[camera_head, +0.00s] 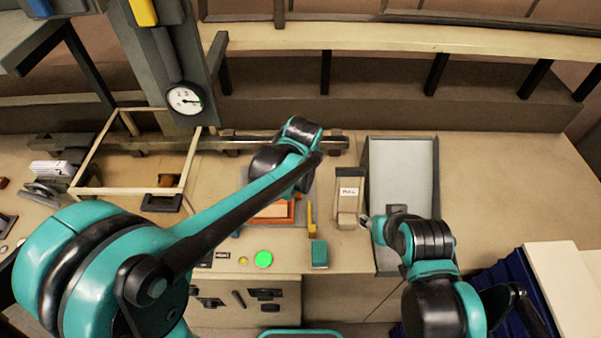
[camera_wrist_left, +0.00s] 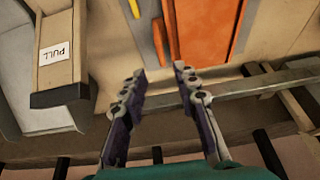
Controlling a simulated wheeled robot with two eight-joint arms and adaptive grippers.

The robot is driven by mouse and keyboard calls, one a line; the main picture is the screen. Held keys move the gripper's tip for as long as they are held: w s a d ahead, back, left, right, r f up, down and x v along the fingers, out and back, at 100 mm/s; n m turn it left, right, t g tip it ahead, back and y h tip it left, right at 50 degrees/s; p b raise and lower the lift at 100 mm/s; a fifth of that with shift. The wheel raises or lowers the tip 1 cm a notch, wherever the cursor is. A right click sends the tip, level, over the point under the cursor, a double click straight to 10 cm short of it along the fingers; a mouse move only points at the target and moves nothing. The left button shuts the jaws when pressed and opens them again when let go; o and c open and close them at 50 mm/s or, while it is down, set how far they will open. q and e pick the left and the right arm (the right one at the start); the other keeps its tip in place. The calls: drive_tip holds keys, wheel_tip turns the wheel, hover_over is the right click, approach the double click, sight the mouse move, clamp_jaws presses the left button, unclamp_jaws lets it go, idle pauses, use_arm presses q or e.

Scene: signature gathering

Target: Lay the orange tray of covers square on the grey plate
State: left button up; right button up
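The orange tray (camera_head: 272,211) lies on the bench below my left forearm, partly hidden by it in the head view. In the left wrist view the tray (camera_wrist_left: 208,35) is beyond the fingertips, cut off by the top edge. A greyish surface, apparently the grey plate (camera_wrist_left: 246,28), borders the tray; how squarely they line up I cannot tell.
A box marked PULL (camera_head: 348,195) stands right of the tray, with a yellow item (camera_head: 311,218) between them. A green button (camera_head: 263,259) and teal block (camera_head: 319,254) are in front. A rail (camera_head: 100,145) runs behind; a wooden frame (camera_head: 91,165) is left.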

use_arm(q)
drive_tip(key=shift+s+r, duration=0.25)
drive_tip(key=shift+r, duration=0.2)
drive_tip(key=s+a+r+t, duration=0.1)
drive_tip(key=s+a+r, duration=0.1)
drive_tip(key=s+a, duration=0.7)
drive_tip(key=s+a+r+t, duration=0.1)
drive_tip(key=s+a, duration=0.8)
drive_tip(key=shift+r+t, duration=0.4)
drive_tip(key=shift+s, duration=0.1)
